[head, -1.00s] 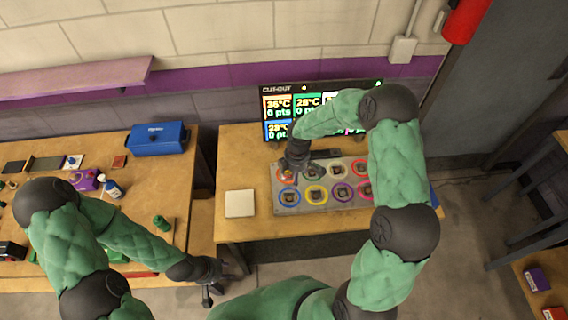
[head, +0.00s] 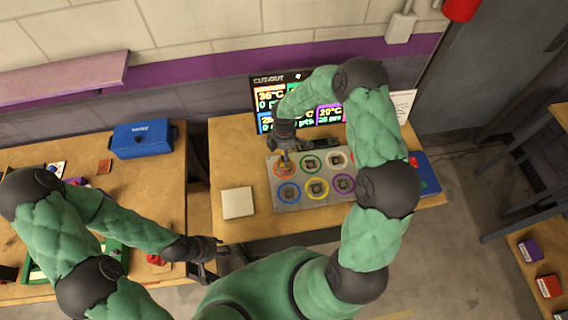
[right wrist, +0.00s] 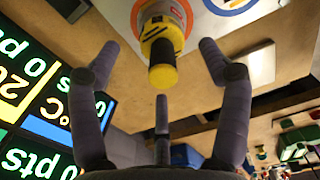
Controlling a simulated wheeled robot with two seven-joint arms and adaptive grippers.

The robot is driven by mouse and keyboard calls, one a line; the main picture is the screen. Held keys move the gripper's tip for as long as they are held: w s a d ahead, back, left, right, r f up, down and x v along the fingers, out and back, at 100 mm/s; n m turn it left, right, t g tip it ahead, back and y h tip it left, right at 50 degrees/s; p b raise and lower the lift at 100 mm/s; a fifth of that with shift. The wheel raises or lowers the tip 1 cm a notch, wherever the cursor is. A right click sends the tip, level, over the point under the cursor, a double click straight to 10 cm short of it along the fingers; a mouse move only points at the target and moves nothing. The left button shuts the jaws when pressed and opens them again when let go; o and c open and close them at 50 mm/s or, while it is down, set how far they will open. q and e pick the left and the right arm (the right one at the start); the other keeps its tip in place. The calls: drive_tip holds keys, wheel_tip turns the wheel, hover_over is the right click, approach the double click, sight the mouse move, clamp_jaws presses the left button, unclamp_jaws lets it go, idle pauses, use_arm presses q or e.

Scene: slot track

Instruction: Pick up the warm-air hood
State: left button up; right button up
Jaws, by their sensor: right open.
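My left gripper (head: 211,259) hangs at the front between the two tables, open and empty.
The grey board (head: 301,201) has several coloured rings with small pieces in them. A screen (head: 262,92) stands behind it. A white square pad (head: 237,203) lies left, and a blue flat item (head: 427,176) right. A blue box (head: 142,138) sits on the left table.

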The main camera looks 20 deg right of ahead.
drive_tip(key=f, duration=0.4)
drive_tip(key=shift+s+a, duration=0.15)
drive_tip(key=shift+s, duration=0.05)
drive_tip(key=shift+f, duration=0.6)
drive_tip(key=shift+r, duration=0.1)
clamp_jaws()
